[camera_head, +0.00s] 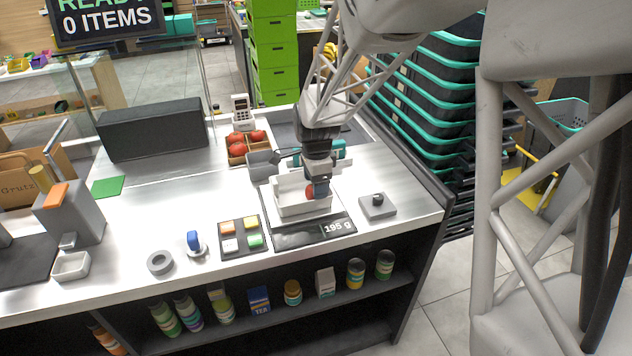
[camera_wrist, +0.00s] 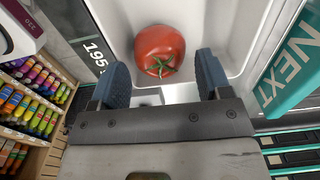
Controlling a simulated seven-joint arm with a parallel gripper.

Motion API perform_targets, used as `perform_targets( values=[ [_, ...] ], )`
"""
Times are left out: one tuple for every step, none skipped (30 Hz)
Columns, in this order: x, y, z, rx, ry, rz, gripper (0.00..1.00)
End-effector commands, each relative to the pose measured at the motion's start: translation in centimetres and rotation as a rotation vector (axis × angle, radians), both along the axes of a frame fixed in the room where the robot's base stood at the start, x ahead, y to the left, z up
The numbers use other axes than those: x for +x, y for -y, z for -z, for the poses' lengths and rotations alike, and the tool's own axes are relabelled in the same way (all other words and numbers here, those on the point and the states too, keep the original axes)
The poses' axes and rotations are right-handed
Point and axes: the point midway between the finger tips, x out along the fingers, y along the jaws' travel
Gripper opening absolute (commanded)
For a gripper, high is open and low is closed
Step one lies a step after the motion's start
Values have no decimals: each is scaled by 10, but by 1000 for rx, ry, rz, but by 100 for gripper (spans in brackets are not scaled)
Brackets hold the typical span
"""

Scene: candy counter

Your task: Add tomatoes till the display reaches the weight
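My gripper (camera_head: 318,188) is over the white tray (camera_head: 303,208) on the scale. In the wrist view its two dark fingers (camera_wrist: 162,66) are spread wide with nothing between them. One red tomato (camera_wrist: 160,50) lies in the tray just beyond the fingertips; in the head view its edge (camera_head: 309,191) shows beside my gripper. The scale display (camera_head: 339,228) reads 195 g. More tomatoes (camera_head: 239,148) sit in a divided wooden crate (camera_head: 237,160) behind the tray; my arm does not cover them.
A grey bin (camera_head: 262,165) stands between crate and tray. A pad with coloured buttons (camera_head: 240,237) lies left of the scale, and a grey block with a black knob (camera_head: 377,207) to the right. A teal NEXT sign (camera_wrist: 290,65) stands close to the tray. The counter's left middle is mostly clear.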

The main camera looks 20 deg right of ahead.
Motion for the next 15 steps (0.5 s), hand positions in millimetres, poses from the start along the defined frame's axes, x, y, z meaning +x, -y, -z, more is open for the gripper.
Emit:
perform_targets(
  values=[
    [0, 0, 0, 0, 0, 0, 71],
    [0, 0, 0, 0, 0, 0, 71],
    [0, 0, 0, 0, 0, 0, 71],
    [0, 0, 0, 0, 0, 0, 71],
    [0, 0, 0, 0, 0, 0, 71],
    [0, 0, 0, 0, 0, 0, 71],
    [0, 0, 0, 0, 0, 0, 71],
    [0, 0, 0, 0, 0, 0, 71],
    [0, 0, 0, 0, 0, 0, 71],
    [0, 0, 0, 0, 0, 0, 71],
    [0, 0, 0, 0, 0, 0, 71],
    [0, 0, 0, 0, 0, 0, 71],
    [0, 0, -1, 0, 0, 0, 71],
    [0, 0, -1, 0, 0, 0, 71],
    [0, 0, -2, 0, 0, 0, 71]
  ],
)
